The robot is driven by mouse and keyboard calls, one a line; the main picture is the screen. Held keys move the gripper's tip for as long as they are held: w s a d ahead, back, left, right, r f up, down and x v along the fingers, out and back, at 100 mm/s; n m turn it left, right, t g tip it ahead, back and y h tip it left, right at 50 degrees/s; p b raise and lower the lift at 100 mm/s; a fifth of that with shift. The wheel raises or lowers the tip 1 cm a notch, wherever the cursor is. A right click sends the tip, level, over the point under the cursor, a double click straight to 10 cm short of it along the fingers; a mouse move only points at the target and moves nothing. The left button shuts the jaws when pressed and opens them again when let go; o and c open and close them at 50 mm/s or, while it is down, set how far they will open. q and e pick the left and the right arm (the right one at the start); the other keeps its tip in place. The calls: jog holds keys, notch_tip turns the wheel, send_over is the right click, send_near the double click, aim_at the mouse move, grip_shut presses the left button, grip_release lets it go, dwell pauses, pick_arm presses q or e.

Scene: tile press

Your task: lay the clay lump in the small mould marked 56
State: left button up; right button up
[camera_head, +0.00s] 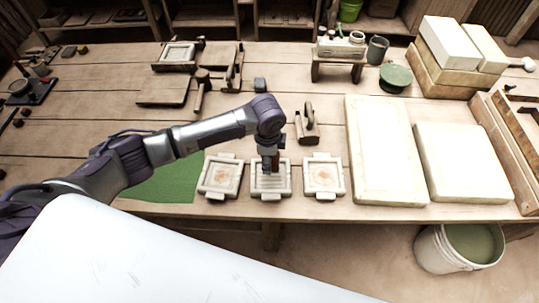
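Three small pale square moulds lie in a row near the table's front edge: a left mould (205,188), a middle mould (257,186) and a right mould (341,186). The left and right ones show orange-brown patches inside; the middle one shows ridges. No number 56 can be read. My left gripper (270,168) points down over the middle mould, its tips at or just above it. It is too small and dark to tell whether it is open or shut, or holds anything. I cannot make out the clay lump for certain. My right gripper is out of view.
A green mat (165,184) lies left of the moulds. A wooden-handled tool (307,128) stands behind them and a small grey block (260,85) further back. Large pale slabs (385,150) fill the right side. A white bucket (430,252) stands on the floor.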

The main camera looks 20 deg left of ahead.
pick_arm(q)
notch_tip(320, 180, down, 5)
jog(key=b, duration=0.5)
jog(key=shift+s+d+r, duration=0.1)
jog(key=shift+f, duration=0.85)
jog(key=o, duration=1.4)
jog(key=shift+o, duration=0.2)
